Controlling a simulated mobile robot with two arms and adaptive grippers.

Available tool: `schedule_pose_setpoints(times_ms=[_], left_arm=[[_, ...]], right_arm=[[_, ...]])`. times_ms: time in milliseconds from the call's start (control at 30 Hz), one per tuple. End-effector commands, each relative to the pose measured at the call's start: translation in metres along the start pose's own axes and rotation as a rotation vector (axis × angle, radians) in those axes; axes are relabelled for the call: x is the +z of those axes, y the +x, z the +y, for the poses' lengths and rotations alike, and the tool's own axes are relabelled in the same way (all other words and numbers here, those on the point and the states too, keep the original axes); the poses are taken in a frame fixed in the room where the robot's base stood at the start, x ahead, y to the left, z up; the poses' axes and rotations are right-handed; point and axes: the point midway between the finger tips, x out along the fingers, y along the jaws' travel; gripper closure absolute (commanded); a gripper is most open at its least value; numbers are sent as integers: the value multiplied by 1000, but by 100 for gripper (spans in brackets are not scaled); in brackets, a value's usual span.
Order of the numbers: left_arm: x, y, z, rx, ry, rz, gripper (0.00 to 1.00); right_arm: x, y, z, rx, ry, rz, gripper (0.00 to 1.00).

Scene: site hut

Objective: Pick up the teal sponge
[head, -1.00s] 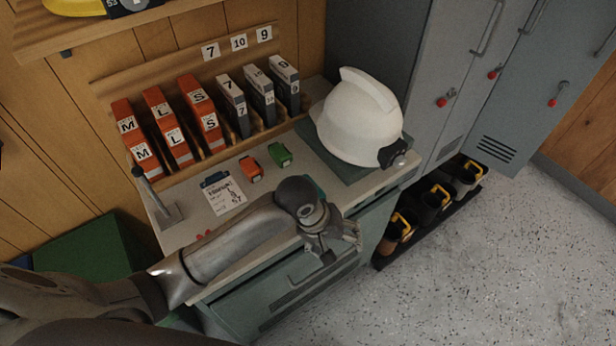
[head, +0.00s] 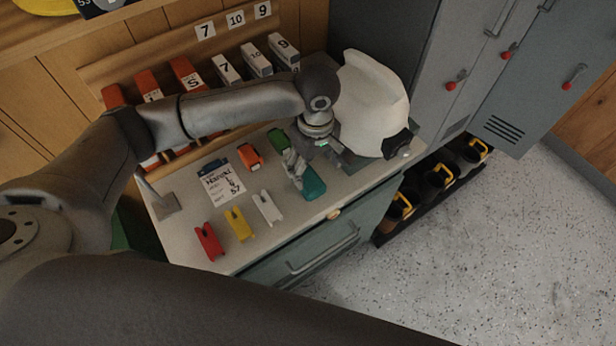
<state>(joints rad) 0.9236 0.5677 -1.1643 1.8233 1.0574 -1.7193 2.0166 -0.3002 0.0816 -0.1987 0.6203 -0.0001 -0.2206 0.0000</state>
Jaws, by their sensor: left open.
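The teal sponge (head: 313,184) lies on the light bench top (head: 283,227), near its front edge and left of the white helmet. My left gripper (head: 305,178) is open, pointing down over the bench just at the sponge. One finger is on the sponge's left side, and the other is by its upper right. The gripper covers the sponge's far end, and I cannot tell whether the fingers touch it. My right gripper is not in view.
The white helmet (head: 369,100) stands close right of my left wrist. Boxes stand behind.

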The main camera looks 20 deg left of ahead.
Motion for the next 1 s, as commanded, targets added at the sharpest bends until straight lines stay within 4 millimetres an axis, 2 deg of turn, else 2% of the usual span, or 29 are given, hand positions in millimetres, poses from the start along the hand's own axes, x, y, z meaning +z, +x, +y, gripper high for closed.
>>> schedule_pose_setpoints(times_ms=[100,367,600,900,1000], left_arm=[[0,15,0,1,0,0,23],[-2,35,-3,0,0,1,23],[-2,68,-5,2,2,1,23],[-2,76,-5,4,4,1,23],[-2,75,-5,4,4,1,35]], right_arm=[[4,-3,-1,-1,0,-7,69],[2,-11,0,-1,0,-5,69],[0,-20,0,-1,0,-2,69],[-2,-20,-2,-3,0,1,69],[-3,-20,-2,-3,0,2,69]])
